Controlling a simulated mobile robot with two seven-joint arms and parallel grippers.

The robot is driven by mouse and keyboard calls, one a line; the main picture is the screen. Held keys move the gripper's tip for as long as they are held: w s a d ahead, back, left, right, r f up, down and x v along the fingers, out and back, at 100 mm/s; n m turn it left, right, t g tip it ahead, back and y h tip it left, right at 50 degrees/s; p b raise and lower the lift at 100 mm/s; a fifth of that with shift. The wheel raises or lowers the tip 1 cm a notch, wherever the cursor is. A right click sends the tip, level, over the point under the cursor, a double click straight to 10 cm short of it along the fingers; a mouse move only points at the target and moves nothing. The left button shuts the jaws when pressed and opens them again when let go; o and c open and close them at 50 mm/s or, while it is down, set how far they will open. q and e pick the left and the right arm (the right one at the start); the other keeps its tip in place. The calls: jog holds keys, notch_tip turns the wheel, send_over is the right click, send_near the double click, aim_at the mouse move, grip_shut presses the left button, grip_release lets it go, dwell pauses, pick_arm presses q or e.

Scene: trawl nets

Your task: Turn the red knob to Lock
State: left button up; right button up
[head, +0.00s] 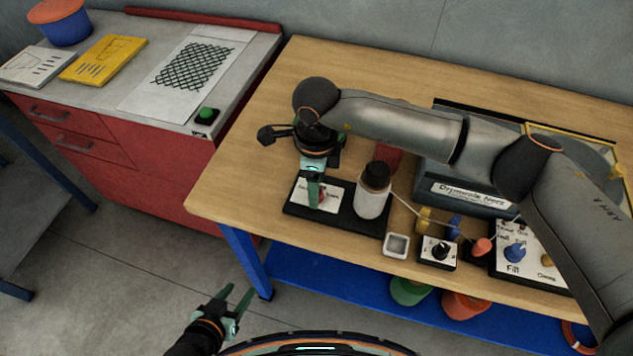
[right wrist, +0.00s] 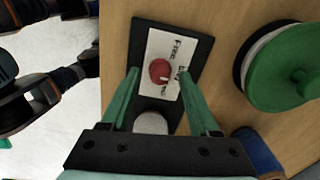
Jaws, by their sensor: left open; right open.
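The red knob (right wrist: 160,72) sits on a white label on a black base plate (right wrist: 146,28). The words Free and, partly hidden, what looks like Lock are printed beside it. I cannot tell clearly which word the knob points to. My right gripper (right wrist: 160,74) is open, its green fingers on either side of the knob in the picture; I see no clear contact. In the head view this gripper (head: 316,190) hangs over the plate and mostly hides the knob. My left gripper (head: 233,295) is open and empty, low in front of the table.
A white bottle with a black cap (head: 372,192) stands at the plate's right side. A small white tray (head: 397,245), a black-knob box (head: 438,252) and a panel with a blue knob (head: 515,252) lie further right. A red cabinet (head: 150,160) stands left.

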jog(key=shift+f, duration=0.3)
grip_shut()
dwell(0.4)
